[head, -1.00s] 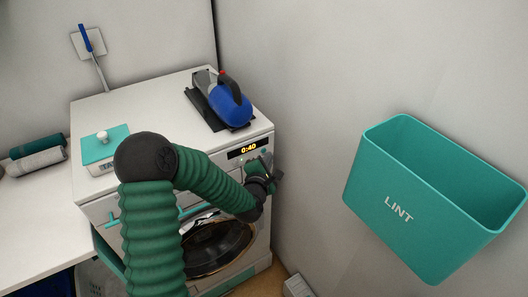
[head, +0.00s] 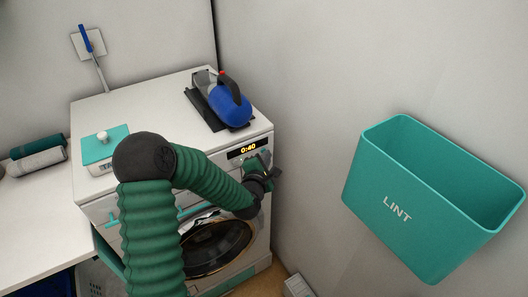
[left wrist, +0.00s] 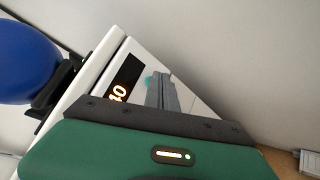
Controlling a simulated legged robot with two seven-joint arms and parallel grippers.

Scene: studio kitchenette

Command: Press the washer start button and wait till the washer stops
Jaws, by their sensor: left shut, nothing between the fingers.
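The white washer (head: 165,105) stands against the back wall, with its round door (head: 218,248) in front. Its display (head: 248,149) reads 0:40 in yellow digits; part of the display also shows in the left wrist view (left wrist: 118,93). My left gripper (head: 270,172) is shut and empty at the right end of the control panel, just below and right of the display. In the left wrist view its closed fingers (left wrist: 160,90) point at the panel beside a small teal spot (left wrist: 148,80), probably the start button, mostly hidden. I cannot tell whether they touch. My right gripper is out of view.
A blue appliance (head: 231,106) on a dark base and a teal-lidded box (head: 105,145) sit on the washer top. A teal LINT bin (head: 410,215) is on the right wall. Rolled towels (head: 38,162) lie on the left counter. The wall is close right of my gripper.

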